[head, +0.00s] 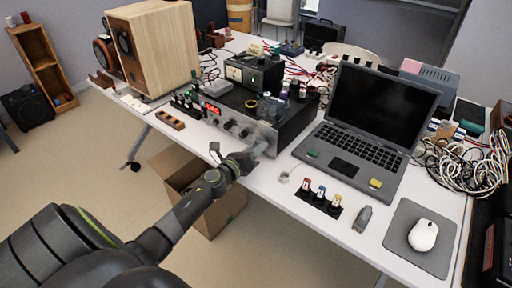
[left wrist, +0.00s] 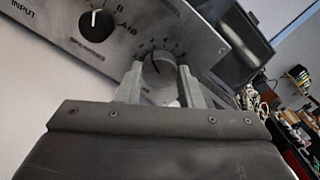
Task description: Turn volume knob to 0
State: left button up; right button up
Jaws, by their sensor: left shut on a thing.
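The amplifier (head: 290,127) is a dark box on the white table with a silver front panel, a red lit display and several knobs. My left gripper (head: 260,150) is at the right end of this panel. In the left wrist view, the fingers of my left gripper (left wrist: 160,92) stand on either side of a grey round knob (left wrist: 158,68), shut on it. The knob has a dark pointer line pointing to upper right, with tick marks around it. Its label is not readable. The head view hides this knob behind the gripper. My right gripper is not in view.
A black selector knob (left wrist: 98,20) marked B and A+B is left of the held knob. A laptop (head: 355,130) stands close right of the amplifier. A wooden speaker (head: 150,45) stands at left, and a cardboard box (head: 225,210) lies below.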

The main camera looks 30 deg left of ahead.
pick_arm(q)
jog(key=n, duration=0.3)
jog(key=shift+n+p, duration=0.35)
jog(key=shift+n, duration=0.05)
jog(key=n+p, duration=0.1)
jog(key=n, duration=0.2)
jog(key=shift+n, duration=0.3)
jog(key=n+p, duration=0.1)
jog(key=n, duration=0.2)
jog(key=shift+n, duration=0.3)
jog(key=shift+n+p, duration=0.5)
jog(key=shift+n, duration=1.1)
jog(key=o, duration=1)
jog(key=shift+c, duration=0.2)
